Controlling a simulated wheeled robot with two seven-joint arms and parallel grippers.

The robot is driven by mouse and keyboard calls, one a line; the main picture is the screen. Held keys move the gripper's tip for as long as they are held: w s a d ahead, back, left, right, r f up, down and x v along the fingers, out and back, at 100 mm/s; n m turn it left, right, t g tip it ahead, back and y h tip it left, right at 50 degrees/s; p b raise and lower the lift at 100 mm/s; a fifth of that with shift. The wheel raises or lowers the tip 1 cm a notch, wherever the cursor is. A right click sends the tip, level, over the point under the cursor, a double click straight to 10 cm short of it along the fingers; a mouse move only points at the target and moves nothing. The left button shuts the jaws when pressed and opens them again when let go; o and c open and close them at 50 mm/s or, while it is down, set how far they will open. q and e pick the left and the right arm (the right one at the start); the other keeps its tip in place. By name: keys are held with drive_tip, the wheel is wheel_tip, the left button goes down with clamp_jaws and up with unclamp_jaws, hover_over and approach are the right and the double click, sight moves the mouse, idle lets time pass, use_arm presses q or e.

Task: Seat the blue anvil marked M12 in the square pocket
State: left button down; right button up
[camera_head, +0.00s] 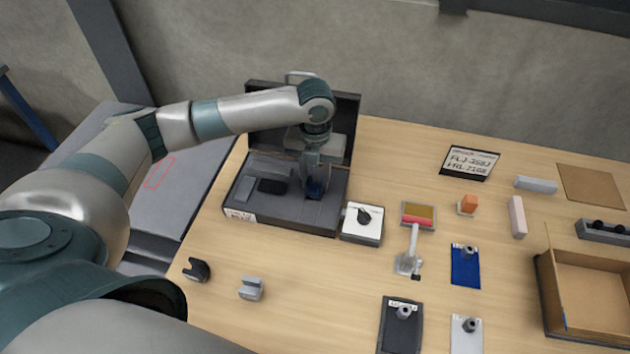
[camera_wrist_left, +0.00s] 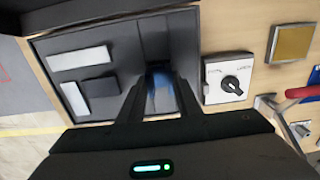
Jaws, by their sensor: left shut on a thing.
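The blue anvil (camera_head: 314,187) is between the fingers of my left gripper (camera_head: 316,178), low over the right part of the dark case-like fixture (camera_head: 295,220). In the left wrist view the anvil (camera_wrist_left: 160,92) shows as a blurred blue shape between the dark fingers of the gripper (camera_wrist_left: 158,100), which is shut on it. The M12 mark cannot be read. The square pocket is hidden by the gripper and anvil, so I cannot tell whether the anvil is inside it. My right gripper is not in view.
A white box with a black knob (camera_head: 362,221) stands just right of the fixture. The fixture's raised lid (camera_head: 347,115) is behind the gripper. Blue (camera_head: 465,270) and black (camera_head: 400,335) plates with posts, and a cardboard tray (camera_head: 590,275), lie farther right.

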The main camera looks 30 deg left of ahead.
sight(315, 188)
use_arm(q)
drive_tip(key=shift+f, duration=0.95)
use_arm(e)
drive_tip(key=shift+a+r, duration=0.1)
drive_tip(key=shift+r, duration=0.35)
use_arm(q)
drive_tip(key=shift+f, duration=0.1)
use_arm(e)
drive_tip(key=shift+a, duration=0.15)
use_arm(q)
drive_tip(key=c, duration=1.3)
unclamp_jaws()
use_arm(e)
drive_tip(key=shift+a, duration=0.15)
